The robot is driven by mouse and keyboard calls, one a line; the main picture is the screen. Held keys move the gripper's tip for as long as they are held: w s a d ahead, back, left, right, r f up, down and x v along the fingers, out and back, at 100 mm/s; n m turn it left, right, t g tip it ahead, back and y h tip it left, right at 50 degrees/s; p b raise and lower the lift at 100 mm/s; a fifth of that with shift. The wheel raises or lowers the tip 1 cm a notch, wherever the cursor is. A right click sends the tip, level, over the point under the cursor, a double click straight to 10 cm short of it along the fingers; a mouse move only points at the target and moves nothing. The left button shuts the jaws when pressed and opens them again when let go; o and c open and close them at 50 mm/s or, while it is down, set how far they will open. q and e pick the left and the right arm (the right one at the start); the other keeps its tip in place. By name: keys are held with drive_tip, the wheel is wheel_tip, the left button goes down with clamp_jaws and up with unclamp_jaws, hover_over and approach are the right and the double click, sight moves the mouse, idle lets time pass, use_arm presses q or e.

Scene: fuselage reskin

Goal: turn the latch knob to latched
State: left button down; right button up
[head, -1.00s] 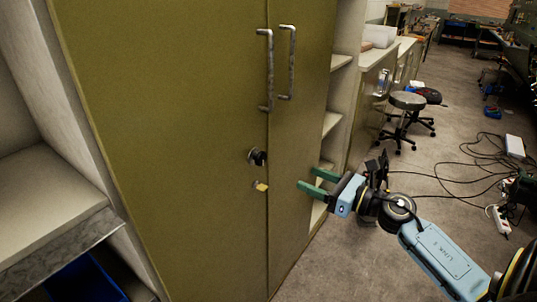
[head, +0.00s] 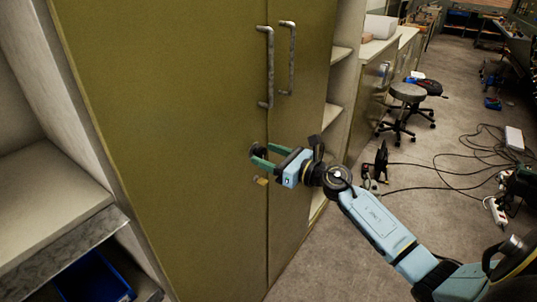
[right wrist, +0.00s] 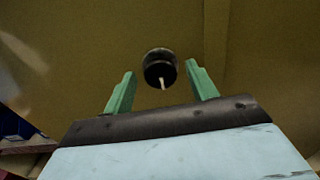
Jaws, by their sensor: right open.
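The latch knob (right wrist: 160,68) is a round black knob with a pale line on its face, mounted on the olive cabinet door (head: 180,130). In the head view the knob (head: 258,149) is partly hidden behind my right gripper (head: 262,158). My right gripper is open, and its green fingers point at the door. In the right wrist view the knob lies between and just beyond the fingertips of the gripper (right wrist: 160,80), and I see no contact. The pale line points down, slightly right. My left gripper is not in view.
A small yellow tag or padlock (head: 262,181) sits on the door just below the knob. Two metal handles (head: 268,68) stand out above it. Open shelves (head: 338,85) are to the right, with a stool (head: 407,95) and cables on the floor beyond.

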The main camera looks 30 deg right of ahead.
drive_tip(key=shift+w+a, duration=0.1)
drive_tip(key=shift+w, duration=0.05)
drive_tip(key=shift+c, duration=0.3)
drive_tip(key=c, duration=0.9)
